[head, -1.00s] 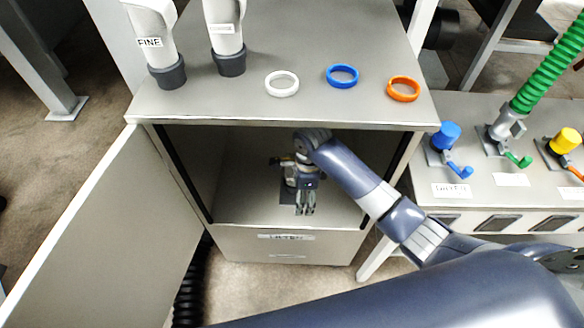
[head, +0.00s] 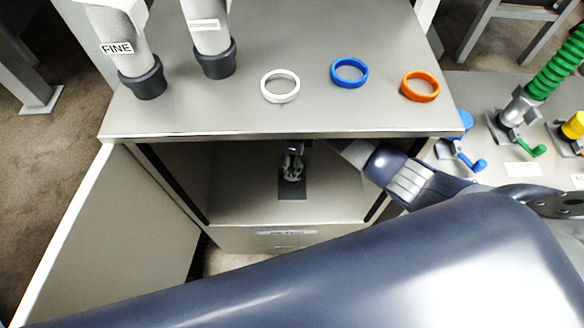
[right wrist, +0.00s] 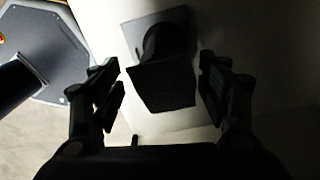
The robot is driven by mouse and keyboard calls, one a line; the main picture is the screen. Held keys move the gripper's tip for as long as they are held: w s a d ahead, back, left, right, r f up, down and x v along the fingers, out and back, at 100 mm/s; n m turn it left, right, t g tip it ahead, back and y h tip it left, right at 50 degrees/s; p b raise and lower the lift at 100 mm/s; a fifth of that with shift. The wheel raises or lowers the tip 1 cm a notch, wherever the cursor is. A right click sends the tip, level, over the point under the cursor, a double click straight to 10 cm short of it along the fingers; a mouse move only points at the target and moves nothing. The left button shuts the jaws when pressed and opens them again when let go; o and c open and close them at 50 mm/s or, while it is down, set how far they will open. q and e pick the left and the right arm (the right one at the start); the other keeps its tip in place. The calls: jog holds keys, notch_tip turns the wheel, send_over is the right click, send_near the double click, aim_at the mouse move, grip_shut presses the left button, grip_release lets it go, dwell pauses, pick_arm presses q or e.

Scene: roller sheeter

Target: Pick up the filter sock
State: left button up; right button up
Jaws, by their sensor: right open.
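My right gripper (head: 291,176) is inside the open cabinet, pointing down above a dark square plate (head: 292,193) on its floor. In the right wrist view its two fingers (right wrist: 162,80) are open, one on each side of a dark block-ended piece (right wrist: 163,90). This piece joins a round dark neck on a grey square plate (right wrist: 182,17). It may be the filter sock, but it is too dark to be sure. I see a gap between the piece and each finger. In the head view the gripper hides it. My left gripper is not in view.
The cabinet top (head: 290,118) overhangs my right arm. A white ring (head: 280,97), blue ring (head: 349,85) and orange ring (head: 435,90) lie on it, beside two white labelled spouts with dark cuffs. The cabinet door (head: 110,235) stands open at left. A bench with valves is at right.

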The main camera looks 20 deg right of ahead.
jog(key=shift+f, duration=0.45)
jog(key=f, duration=0.4)
jog(key=shift+w+d+f+b, duration=0.1)
jog(key=shift+w+f+b, duration=0.15)
jog(key=shift+b, duration=0.1)
jog(key=c, duration=1.3)
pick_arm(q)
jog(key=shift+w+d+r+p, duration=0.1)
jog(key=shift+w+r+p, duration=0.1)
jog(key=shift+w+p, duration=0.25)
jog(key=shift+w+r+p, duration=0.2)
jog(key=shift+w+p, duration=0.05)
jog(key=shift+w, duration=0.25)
pick_arm(e)
notch_tip(320, 180, up, 10)
jog(key=shift+r, duration=0.1)
